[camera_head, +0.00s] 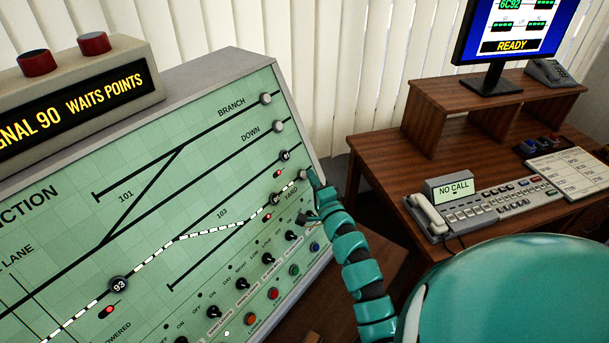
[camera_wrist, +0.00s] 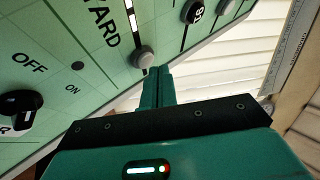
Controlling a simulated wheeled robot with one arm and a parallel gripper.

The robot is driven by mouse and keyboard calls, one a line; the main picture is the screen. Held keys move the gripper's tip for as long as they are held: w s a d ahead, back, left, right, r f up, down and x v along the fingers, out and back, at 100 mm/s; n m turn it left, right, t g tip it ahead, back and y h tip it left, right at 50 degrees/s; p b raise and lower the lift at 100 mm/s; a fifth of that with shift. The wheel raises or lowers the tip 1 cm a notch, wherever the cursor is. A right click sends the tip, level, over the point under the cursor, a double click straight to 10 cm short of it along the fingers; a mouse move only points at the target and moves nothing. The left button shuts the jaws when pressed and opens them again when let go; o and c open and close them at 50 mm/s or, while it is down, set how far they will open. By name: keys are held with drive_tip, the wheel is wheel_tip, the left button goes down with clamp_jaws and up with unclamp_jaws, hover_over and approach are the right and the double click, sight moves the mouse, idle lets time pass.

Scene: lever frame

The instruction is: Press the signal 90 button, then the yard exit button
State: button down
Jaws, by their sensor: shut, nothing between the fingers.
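The sloped green signal panel (camera_head: 215,160) fills the left of the head view. The yard exit button (camera_head: 303,174) is a small grey round knob at the right end of the YARD line, near the panel's right edge. It also shows in the wrist view (camera_wrist: 143,58), by the word YARD. My gripper (camera_head: 315,181) is shut and empty, its fingertips (camera_wrist: 156,74) right beside this button; I cannot tell whether they touch it. A button marked signal 90 is not recognisable in either view. The display (camera_head: 75,100) above the panel reads "...GNAL 90 WAITS POINTS".
A dashed white lit line runs from lower left past the 93 knob (camera_head: 119,285) toward the yard exit button. Other grey buttons (camera_head: 265,98) and several black switches (camera_head: 242,284) are close by. A wooden desk (camera_head: 385,150) with a phone console (camera_head: 480,205) stands at right.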

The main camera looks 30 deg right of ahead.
drive_tip(key=shift+s+d+r, duration=0.1)
drive_tip(key=shift+s, duration=0.1)
drive_tip(key=s, duration=0.1)
drive_tip(key=s+d+r, duration=0.1)
drive_tip(key=s+r, duration=0.1)
drive_tip(key=s, duration=0.1)
drive_tip(key=shift+d+r, duration=0.2)
drive_tip(key=shift+d, duration=0.1)
idle(0.3)
idle(0.5)
